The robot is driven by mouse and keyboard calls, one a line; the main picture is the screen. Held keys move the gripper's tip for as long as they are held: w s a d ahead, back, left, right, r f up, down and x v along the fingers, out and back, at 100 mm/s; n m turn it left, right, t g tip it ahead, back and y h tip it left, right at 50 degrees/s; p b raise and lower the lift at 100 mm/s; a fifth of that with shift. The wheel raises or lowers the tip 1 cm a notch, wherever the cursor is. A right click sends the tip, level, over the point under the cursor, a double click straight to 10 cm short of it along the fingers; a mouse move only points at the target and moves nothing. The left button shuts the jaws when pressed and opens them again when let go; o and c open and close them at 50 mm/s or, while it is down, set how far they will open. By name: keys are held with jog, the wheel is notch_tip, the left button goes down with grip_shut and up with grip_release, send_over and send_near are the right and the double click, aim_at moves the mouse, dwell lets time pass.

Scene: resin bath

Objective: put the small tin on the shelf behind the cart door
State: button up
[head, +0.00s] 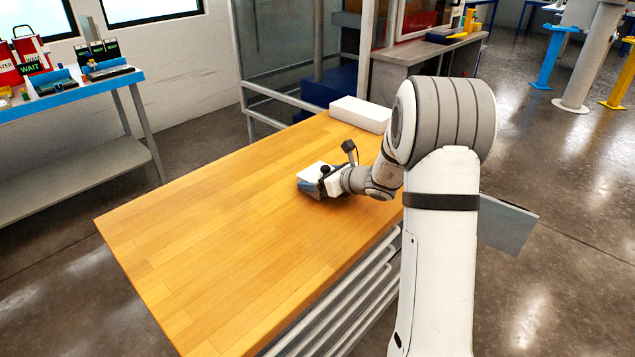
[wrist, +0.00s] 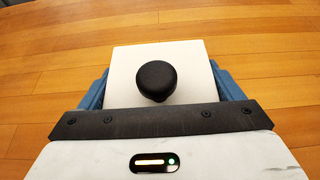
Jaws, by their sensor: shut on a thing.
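My gripper (head: 318,184) is over the wooden tabletop and shut on a white, square, flat-topped block with a round black knob (wrist: 156,80) on top. In the wrist view the white block (wrist: 190,60) sits between blue fingers at its left and right sides. I cannot tell whether it rests on the wood or is held just above it. Nothing else in view looks clearly like a small tin, and I cannot tell whether this block is it. A grey flat panel (head: 507,226) stands out at the right behind my arm; it may be the cart door. No shelf behind it shows.
The wooden tabletop (head: 190,235) is mostly bare. A long white box (head: 360,113) lies at its far edge. Pale rails (head: 345,300) run below its near side. A blue bench (head: 70,98) stands at the left. A metal railing (head: 283,95) stands beyond the table.

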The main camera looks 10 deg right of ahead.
jog(key=shift+c, duration=1.4)
jog(key=shift+r, duration=0.25)
jog(key=c, duration=0.3)
